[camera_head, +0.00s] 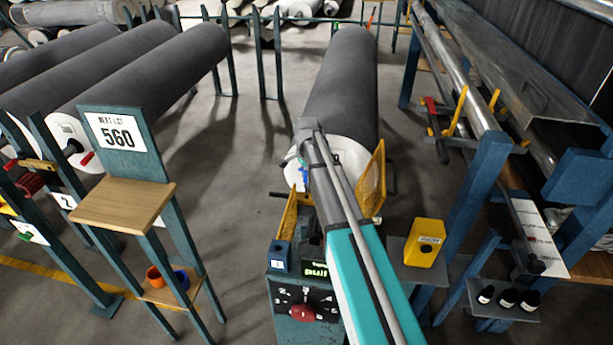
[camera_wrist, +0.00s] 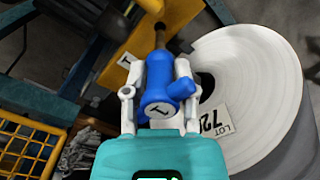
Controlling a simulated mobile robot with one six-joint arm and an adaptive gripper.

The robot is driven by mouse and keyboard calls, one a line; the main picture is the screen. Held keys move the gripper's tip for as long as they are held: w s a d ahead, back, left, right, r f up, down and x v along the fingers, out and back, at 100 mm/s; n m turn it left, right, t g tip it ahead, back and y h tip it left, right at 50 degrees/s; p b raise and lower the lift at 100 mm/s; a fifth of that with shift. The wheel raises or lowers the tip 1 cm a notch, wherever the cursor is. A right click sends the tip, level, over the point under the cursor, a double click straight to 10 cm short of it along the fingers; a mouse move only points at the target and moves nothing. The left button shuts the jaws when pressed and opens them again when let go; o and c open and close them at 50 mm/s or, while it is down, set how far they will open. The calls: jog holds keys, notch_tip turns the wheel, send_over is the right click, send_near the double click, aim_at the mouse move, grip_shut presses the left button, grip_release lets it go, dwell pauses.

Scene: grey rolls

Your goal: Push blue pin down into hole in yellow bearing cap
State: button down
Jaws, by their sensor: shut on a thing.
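In the wrist view my gripper (camera_wrist: 160,75) is shut on the blue pin (camera_wrist: 160,82). The pin has a round marked head, a side knob and a thin grey tip pointing away from the camera. A yellow part (camera_wrist: 130,45), likely the bearing cap, lies just beyond the pin tip. I cannot tell whether the tip is above a hole or inside one. In the head view a small bit of the blue pin (camera_head: 304,174) shows by the roll's white end; my arm hides most of my gripper and the cap.
The grey roll (camera_head: 345,85) has a white end (camera_wrist: 255,85) with a lot label, close to the right of my gripper. Yellow mesh guards (camera_head: 372,182) flank the roll's end. A control box (camera_head: 303,300) stands below my arm. A wooden-topped stand (camera_head: 122,203) is at left.

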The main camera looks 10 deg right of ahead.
aim_at(307, 193)
jog(key=shift+f+b, duration=3.75)
jog(key=shift+c, duration=1.7)
grip_release()
jog(key=shift+r, duration=0.15)
notch_tip(307, 193, up, 13)
jog(key=p, duration=1.3)
